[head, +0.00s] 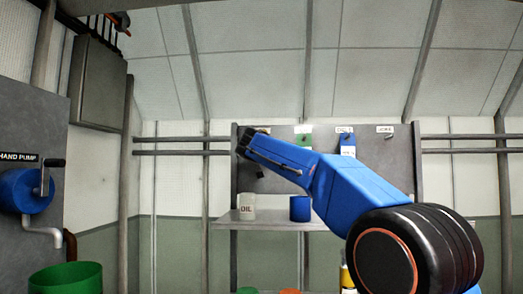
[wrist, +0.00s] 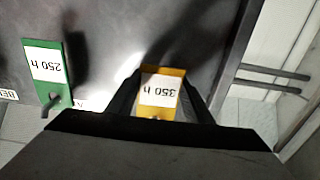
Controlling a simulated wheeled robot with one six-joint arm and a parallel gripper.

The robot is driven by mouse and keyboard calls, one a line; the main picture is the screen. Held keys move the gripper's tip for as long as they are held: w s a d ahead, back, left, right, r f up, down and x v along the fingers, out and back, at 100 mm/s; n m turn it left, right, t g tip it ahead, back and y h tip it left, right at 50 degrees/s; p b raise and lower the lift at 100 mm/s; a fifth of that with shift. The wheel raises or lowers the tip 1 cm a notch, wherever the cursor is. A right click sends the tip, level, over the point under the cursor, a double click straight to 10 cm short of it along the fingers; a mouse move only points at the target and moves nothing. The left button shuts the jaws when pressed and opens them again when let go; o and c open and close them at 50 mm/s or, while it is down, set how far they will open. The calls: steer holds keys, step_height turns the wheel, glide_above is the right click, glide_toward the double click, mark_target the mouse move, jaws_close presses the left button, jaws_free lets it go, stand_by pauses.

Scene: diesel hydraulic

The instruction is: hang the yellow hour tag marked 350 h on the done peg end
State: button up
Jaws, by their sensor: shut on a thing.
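The yellow tag marked 350 h (wrist: 160,90) is between the fingers of my gripper (wrist: 162,80) in the wrist view, its print upside down. My gripper is shut on it. In the head view my gripper (head: 248,143) is in front of the upper left part of the grey board (head: 400,165), and the tag is too hidden to make out. A green tag marked 250 h (wrist: 46,68) hangs on a dark peg (wrist: 50,104) left of the yellow tag in the wrist view. I cannot tell which peg end is the done one.
In the head view a green tag (head: 303,141) and a blue tag (head: 348,145) hang under small labels. An oil can (head: 247,203) and a blue container (head: 300,209) stand on the shelf (head: 270,225) below. A hand pump (head: 25,190) is at the left.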

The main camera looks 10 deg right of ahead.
steer(key=shift+r+v, duration=0.15)
steer(key=shift+v, duration=1.1)
steer(key=shift+r+v, duration=0.15)
steer(key=shift+v, duration=1.15)
steer(key=shift+s+a, duration=0.1)
steer(key=shift+s, duration=0.25)
steer(key=shift+v, duration=2.45)
